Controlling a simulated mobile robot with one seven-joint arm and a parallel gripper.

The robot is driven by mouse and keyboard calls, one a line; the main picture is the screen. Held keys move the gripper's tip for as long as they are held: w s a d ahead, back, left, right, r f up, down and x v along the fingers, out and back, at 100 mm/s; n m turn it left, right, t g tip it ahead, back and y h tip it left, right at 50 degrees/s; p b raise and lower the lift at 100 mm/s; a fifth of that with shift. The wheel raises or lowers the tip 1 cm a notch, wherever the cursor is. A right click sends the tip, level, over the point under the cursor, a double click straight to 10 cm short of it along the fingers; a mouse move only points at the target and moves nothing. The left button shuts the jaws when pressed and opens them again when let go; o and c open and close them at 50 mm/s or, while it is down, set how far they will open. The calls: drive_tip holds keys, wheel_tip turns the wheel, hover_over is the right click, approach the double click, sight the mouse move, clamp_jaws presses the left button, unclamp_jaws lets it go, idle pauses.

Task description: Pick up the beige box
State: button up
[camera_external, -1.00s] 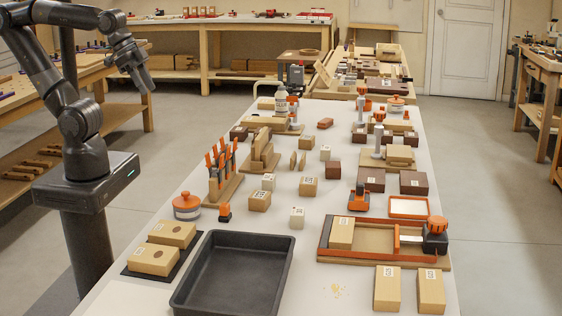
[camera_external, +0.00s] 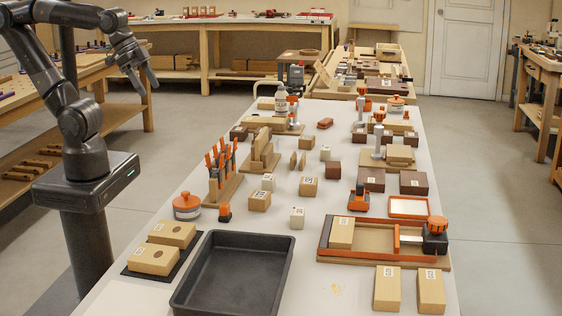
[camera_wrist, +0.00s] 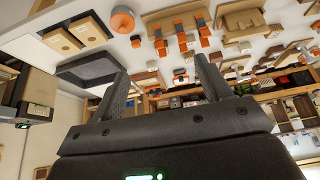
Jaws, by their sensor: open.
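Several beige boxes stand on the white bench, and I cannot tell which one the task names. Two labelled ones, a left box (camera_external: 387,290) and a right box (camera_external: 431,291), are at the front right. Two with dark ovals, a rear box (camera_external: 172,234) and a front box (camera_external: 153,260), lie on a dark mat at the front left. Smaller ones include a middle block (camera_external: 260,201) and a block behind it (camera_external: 308,187). My gripper (camera_external: 143,86) is open and empty, raised left of the bench, apart from every box. Its spread fingers show in the wrist view (camera_wrist: 163,66).
A black tray (camera_external: 235,272) fills the front middle. A wooden clamp fixture (camera_external: 375,238) with orange parts is at the right. A rack of orange-handled tools (camera_external: 221,168) and an orange-lidded jar (camera_external: 187,206) stand on the near left side.

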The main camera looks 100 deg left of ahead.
drive_tip(key=w+a+g, duration=0.1)
drive_tip(key=w+g, duration=0.1)
drive_tip(key=w, duration=0.8)
drive_tip(key=g, duration=0.4)
hover_over(271, 177)
wheel_tip(271, 177, down, 20)
drive_tip(key=f, duration=0.5)
drive_tip(key=shift+s+d+f, duration=0.15)
drive_tip(key=shift+d+f, duration=0.05)
drive_tip(key=shift+d, duration=0.15)
drive_tip(key=shift+a+f, duration=0.2)
drive_tip(key=shift+f, duration=1.15)
drive_tip(key=shift+a+f, duration=0.15)
drive_tip(key=shift+f, duration=1.15)
drive_tip(key=shift+c, duration=0.3)
drive_tip(key=c, duration=1)
